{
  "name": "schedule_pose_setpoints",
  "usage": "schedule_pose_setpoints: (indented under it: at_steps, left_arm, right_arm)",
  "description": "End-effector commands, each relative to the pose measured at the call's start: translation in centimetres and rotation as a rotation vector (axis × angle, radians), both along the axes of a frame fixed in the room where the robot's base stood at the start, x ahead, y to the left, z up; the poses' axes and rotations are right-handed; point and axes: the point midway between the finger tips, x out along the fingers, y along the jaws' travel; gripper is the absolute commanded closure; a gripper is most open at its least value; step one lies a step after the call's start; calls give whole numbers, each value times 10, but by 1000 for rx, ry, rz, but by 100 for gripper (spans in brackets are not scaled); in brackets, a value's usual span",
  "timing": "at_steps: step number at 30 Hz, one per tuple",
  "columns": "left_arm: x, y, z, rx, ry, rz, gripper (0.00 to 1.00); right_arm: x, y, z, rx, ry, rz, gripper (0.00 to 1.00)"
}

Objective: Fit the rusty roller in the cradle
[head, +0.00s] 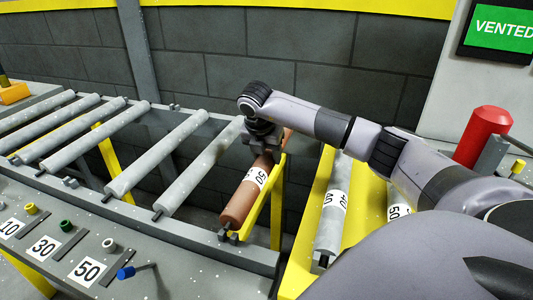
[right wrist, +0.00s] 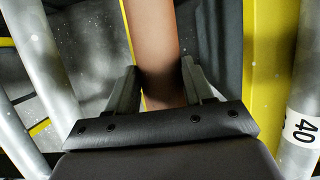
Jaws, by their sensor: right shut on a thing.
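The rusty roller (head: 238,207) is a brown cylinder with a white number label, apparently 50. It slants over the right end of the conveyor. My right gripper (head: 265,150) is shut on it toward its far end. In the right wrist view the roller (right wrist: 153,45) runs between the two fingers (right wrist: 163,88). A yellow bar with brackets (head: 264,205), possibly the cradle, runs close along the roller's right side. The roller's near end is by a small bracket at the frame edge; I cannot tell whether it is seated. My left gripper is not in view.
Grey rollers (head: 188,178) lie across the conveyor at left. A yellow rack (head: 308,235) at right holds grey rollers labelled 40 (head: 331,215) and 50 (head: 398,208). The front rail (head: 130,250) carries number plates and coloured knobs. A red cylinder (head: 483,135) stands at right.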

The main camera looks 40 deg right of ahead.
Motion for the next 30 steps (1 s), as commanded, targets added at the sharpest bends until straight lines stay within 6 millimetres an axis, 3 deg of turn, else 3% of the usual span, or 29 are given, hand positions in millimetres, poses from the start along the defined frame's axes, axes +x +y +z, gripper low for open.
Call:
schedule_pose_setpoints:
  at_steps: [30]
  left_arm:
    - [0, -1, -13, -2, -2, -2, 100]
  right_arm:
    - [1, 0, -18, 0, -6, 0, 85]
